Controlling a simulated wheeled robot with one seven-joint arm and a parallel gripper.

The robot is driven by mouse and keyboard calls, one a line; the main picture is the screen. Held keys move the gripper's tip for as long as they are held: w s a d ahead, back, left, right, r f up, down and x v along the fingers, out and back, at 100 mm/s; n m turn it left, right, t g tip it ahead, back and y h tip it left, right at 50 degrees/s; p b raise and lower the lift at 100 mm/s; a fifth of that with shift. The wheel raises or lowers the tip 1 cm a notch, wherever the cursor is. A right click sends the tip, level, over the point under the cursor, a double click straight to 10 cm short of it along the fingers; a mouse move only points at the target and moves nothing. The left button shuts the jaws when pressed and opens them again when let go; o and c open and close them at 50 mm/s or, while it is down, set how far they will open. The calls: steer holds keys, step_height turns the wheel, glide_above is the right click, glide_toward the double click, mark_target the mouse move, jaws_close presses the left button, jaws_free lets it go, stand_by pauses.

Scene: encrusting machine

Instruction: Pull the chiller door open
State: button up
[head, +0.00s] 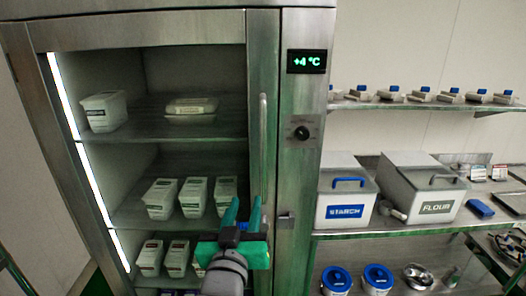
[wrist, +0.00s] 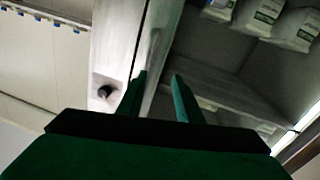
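The chiller door (head: 262,30) is a steel-framed door with a large glass pane, and it looks closed. Its handle (head: 263,140) is a vertical steel bar on the right side of the frame. My gripper (head: 243,212) has green fingers, held apart, in front of the door by the handle's lower end. The right finger overlaps the handle's lower end in the head view. In the wrist view my gripper (wrist: 158,85) points at the door frame, and the handle (wrist: 150,48) shows just beyond the left fingertip. I cannot tell whether the fingers touch the handle.
White tubs (head: 160,197) stand on shelves inside the chiller. A display (head: 306,61) reading +4 °C, a dark knob (head: 302,133) and a latch (head: 286,221) sit on the right post. Shelves with a starch bin (head: 345,190) and a flour bin (head: 425,190) stand close on the right.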

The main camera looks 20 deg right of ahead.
mark_target(262, 151)
step_height(262, 151, up, 10)
steer(key=s+d+m, duration=0.2)
steer(key=shift+g+h, duration=0.3)
steer(key=shift+h, duration=0.1)
steer(key=x, duration=1)
steer(key=shift+w+r, duration=0.1)
steer(key=shift+w, duration=0.25)
jaws_close()
